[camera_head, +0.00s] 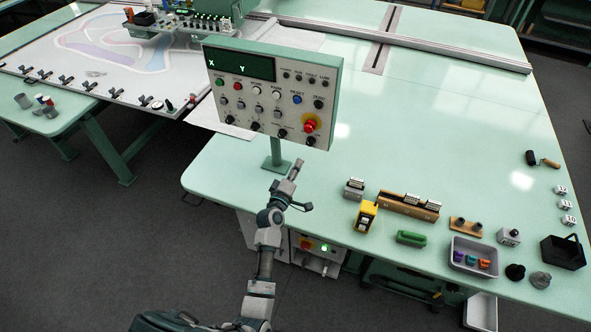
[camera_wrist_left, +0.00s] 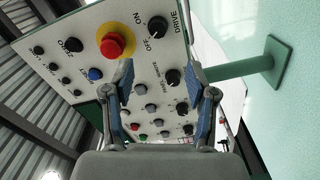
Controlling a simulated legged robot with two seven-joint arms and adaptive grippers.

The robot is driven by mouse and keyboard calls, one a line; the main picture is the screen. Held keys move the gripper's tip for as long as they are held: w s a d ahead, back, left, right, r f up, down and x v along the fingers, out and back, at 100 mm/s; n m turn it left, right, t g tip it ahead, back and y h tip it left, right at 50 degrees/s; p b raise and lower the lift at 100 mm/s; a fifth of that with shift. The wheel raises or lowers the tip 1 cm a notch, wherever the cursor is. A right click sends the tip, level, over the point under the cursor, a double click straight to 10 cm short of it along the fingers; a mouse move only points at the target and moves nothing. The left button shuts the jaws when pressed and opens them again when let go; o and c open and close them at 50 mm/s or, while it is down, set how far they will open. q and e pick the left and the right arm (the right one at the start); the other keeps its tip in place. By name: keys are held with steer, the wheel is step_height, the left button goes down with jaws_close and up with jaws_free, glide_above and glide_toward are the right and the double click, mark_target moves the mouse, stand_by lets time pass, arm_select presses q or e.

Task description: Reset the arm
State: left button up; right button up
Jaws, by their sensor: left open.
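My left arm reaches up from the bottom of the head view to the table's near edge. Its left gripper (camera_head: 299,185) is open and empty, just below and in front of the control panel (camera_head: 270,90). In the left wrist view the two fingers of the left gripper (camera_wrist_left: 162,85) stand apart, with the panel face (camera_wrist_left: 140,65) filling the space beyond them. The red emergency button (camera_wrist_left: 113,45) on its yellow ring shows above the left finger, and the DRIVE knob (camera_wrist_left: 158,27) lies near the top. I see no contact with the panel. My right gripper is not in view.
The panel's green post and foot (camera_head: 278,165) stand close behind the gripper. To the right, a yellow device (camera_head: 365,217), a wooden holder (camera_head: 408,205), a grey tray (camera_head: 474,257) and a black basket (camera_head: 563,252) sit on the table. The table's middle is clear.

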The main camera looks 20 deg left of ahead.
arm_select(q)
steer(key=s+d+f+m+g+h, duration=0.1)
steer(key=s+d+f+m+g, duration=0.1)
steer(key=s+f+m+g, duration=0.5)
steer(key=s+d+f+m+h, duration=0.1)
steer(key=s+f+m, duration=0.3)
steer(key=s, duration=0.6)
steer(key=s+a+f+m+g+y, duration=0.1)
steer(key=s+f+m+g, duration=0.2)
steer(key=s, duration=0.9)
steer(key=s+a+f+m+g+y, duration=0.15)
steer(key=s+g, duration=0.35)
steer(key=s, duration=0.7)
step_height(320, 180, down, 26)
steer(key=s+d+b, duration=0.1)
steer(key=s+a+f+g, duration=0.2)
steer(key=s+a+f, duration=0.1)
steer(key=s+f, duration=1.5)
steer(key=shift+f+m+b, duration=0.3)
steer(key=shift+m+b, duration=0.05)
steer(key=shift+b, duration=0.1)
